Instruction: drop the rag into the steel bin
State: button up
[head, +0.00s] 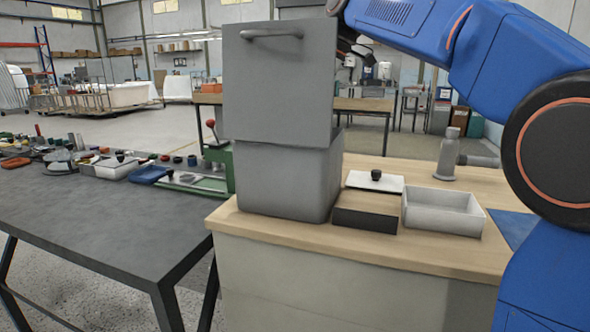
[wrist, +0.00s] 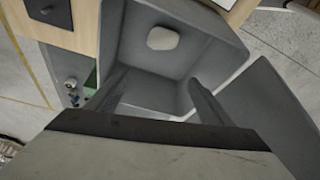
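The grey steel bin (head: 288,180) stands on the wooden counter, its lid (head: 278,95) with a bar handle raised upright towards me. In the wrist view I look down into the bin (wrist: 125,40), with the lid (wrist: 268,115) swung out at the right. A small pale rounded patch, apparently the rag (wrist: 162,38), lies inside on the bottom. My gripper (wrist: 158,82) is over the bin mouth with its two fingers apart and nothing visible held between them. In the head view the raised lid hides most of my gripper.
Right of the bin are a dark box (head: 366,219), a white lid with a black knob (head: 375,182), an open white tray (head: 443,212) and a grey pipe fitting (head: 448,155). A dark table (head: 95,215) with many small items stands left.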

jog(key=shift+r, duration=0.1)
jog(key=v, duration=1.1)
jog(key=shift+d+r, duration=0.25)
jog(key=shift+r, duration=0.1)
